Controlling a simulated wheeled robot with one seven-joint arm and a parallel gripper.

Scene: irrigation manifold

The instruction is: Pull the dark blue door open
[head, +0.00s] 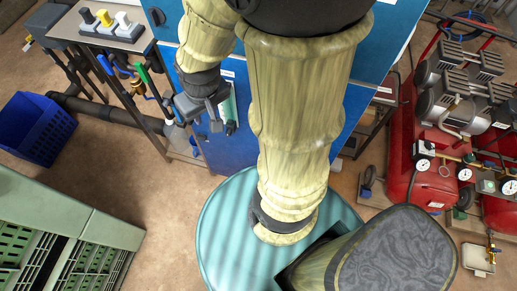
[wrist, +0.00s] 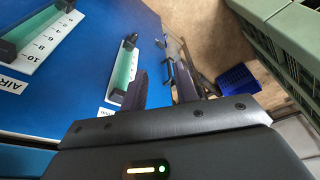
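The dark blue door (head: 235,150) is an upright panel in the middle of the head view, largely hidden behind my arm. It fills the left of the wrist view (wrist: 75,85) and bears green-and-white scale gauges (wrist: 122,72). It looks shut. My gripper (head: 213,118) is close in front of the door near its left side. In the wrist view my gripper (wrist: 160,72) has its two dark fingers apart, with a visible gap and nothing clearly held. I cannot make out a door handle for certain, nor whether a finger touches the door.
A bench (head: 95,32) with coloured valve handles stands left of the door. A blue crate (head: 38,128) and green slatted crates (head: 75,225) lie to the left. Red compressor tanks (head: 430,180) stand at right. Brown floor (head: 140,180) is clear left of my base.

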